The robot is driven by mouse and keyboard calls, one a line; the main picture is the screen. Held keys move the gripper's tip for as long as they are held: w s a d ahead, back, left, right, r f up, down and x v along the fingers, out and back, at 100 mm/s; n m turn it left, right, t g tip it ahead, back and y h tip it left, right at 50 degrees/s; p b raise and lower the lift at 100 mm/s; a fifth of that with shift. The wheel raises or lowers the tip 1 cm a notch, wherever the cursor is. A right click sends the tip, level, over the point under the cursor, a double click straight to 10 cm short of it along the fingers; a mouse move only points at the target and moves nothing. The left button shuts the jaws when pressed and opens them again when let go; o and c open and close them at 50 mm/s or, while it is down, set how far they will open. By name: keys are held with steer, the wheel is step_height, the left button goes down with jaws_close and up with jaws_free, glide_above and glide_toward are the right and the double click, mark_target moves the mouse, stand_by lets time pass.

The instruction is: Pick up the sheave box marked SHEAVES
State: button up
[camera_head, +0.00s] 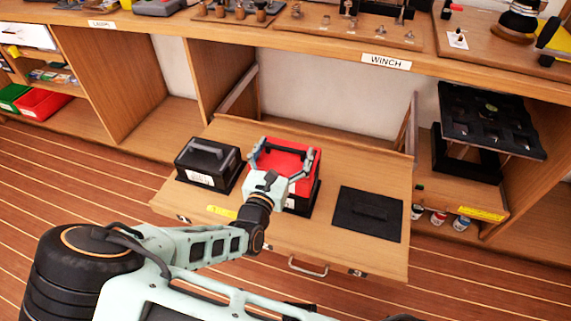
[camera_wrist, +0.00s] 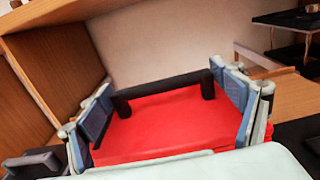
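A red box (camera_head: 287,156) with a black base sits in the middle of the pulled-out wooden drawer (camera_head: 335,250). A white label low on its front is mostly hidden by my arm and unreadable. A black box (camera_head: 208,160) with a handle and a small unreadable white label stands to its left. I cannot read SHEAVES on either. My gripper (camera_head: 284,154) is open above the red box. In the wrist view the red lid (camera_wrist: 160,125) and its black handle (camera_wrist: 165,93) lie between the spread fingers. I cannot tell whether the fingers touch the box.
A flat black tray or recess (camera_head: 367,213) lies at the drawer's right. The bench top (camera_head: 240,38) marked WINCH overhangs the drawer's back. A tilted black rack (camera_head: 490,118) stands to the right, above small jars (camera_head: 439,217). Red and green bins (camera_head: 42,103) are far left.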

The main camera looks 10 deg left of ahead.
steer(key=c, duration=1.5)
steer(key=shift+c, duration=0.3)
steer(key=shift+r, duration=0.2)
